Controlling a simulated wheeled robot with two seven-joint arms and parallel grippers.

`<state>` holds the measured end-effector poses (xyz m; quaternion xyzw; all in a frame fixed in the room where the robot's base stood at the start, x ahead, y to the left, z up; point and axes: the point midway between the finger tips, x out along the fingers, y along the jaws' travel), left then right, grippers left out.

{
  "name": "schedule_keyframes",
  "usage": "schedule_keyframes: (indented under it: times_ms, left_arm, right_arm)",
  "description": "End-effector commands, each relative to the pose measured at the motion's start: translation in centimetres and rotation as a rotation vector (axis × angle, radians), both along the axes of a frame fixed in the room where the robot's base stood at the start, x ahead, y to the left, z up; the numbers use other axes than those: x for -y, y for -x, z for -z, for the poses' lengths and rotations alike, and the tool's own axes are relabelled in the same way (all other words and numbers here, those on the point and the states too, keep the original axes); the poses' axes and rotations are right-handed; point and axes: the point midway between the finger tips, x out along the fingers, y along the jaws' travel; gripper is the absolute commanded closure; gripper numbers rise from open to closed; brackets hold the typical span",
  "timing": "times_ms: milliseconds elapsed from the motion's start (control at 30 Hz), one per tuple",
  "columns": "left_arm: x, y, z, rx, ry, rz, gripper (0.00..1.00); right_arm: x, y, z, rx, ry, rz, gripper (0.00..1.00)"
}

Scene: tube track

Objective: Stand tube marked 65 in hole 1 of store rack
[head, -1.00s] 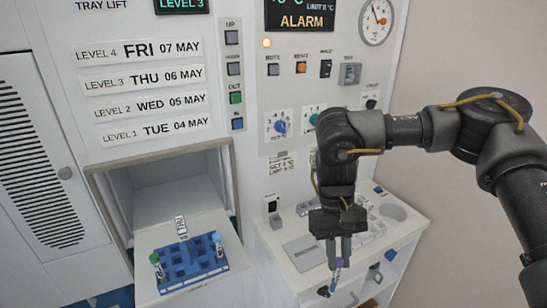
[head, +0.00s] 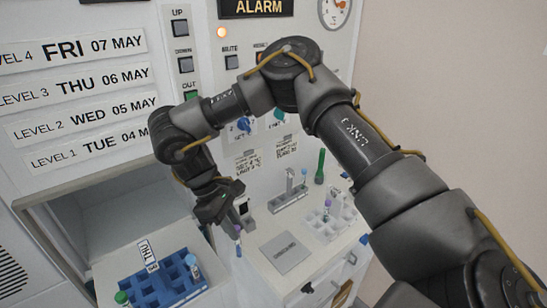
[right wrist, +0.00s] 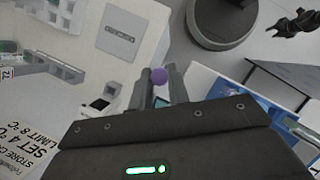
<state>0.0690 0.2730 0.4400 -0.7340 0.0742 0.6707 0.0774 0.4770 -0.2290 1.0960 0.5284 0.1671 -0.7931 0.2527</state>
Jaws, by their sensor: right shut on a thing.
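My right gripper (head: 232,226) is shut on a purple-capped tube (head: 239,246) that hangs below its fingers, between the blue rack and the bench. The purple cap (right wrist: 158,76) shows between the fingers in the right wrist view; the tube's number cannot be read. The blue rack (head: 150,295) carries a THU tag and sits on the pulled-out tray at lower left. Hole numbers cannot be read. A dark jointed part (right wrist: 298,22) may be my left gripper.
The white bench (head: 325,255) at right holds a pale rack (head: 328,222) with tubes, a grey holder (head: 288,198), a flat grey plate (head: 285,252) and a green upright piece (head: 320,168). The tray lift opening is behind the blue rack.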

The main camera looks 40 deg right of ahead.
Motion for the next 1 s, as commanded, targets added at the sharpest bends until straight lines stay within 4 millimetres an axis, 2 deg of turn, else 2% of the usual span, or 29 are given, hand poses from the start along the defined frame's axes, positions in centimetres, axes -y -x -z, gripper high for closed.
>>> schedule_keyframes:
  times_ms: [33,167,300,500,800,1000]
  left_arm:
    - [0.0,0.0,-0.9,0.000,0.000,0.000,0.57]
    - [0.0,-0.2,-2.0,0.002,0.000,0.000,0.57]
    - [-0.1,-0.2,-3.2,0.001,-0.001,0.000,0.57]
    - [-0.1,-0.1,-4.5,0.001,-0.001,0.000,0.57]
    - [-0.1,-0.1,-5.9,0.001,-0.002,0.000,0.57]
    - [-0.1,-0.1,-6.4,0.000,-0.002,0.000,0.57]
  right_arm:
    - [0.4,-1.0,-0.5,0.003,0.007,-0.138,0.98]
    - [2.3,-3.5,-0.6,-0.001,0.004,-0.565,0.98]
    - [5.2,-6.0,-0.6,-0.001,-0.003,-1.019,0.98]
    - [9.9,-8.5,-0.8,0.003,-0.010,-1.545,0.98]
    - [16.5,-10.4,-1.3,0.002,-0.009,-2.091,0.98]
    - [19.6,-10.9,-1.6,-0.002,-0.009,-2.374,0.98]
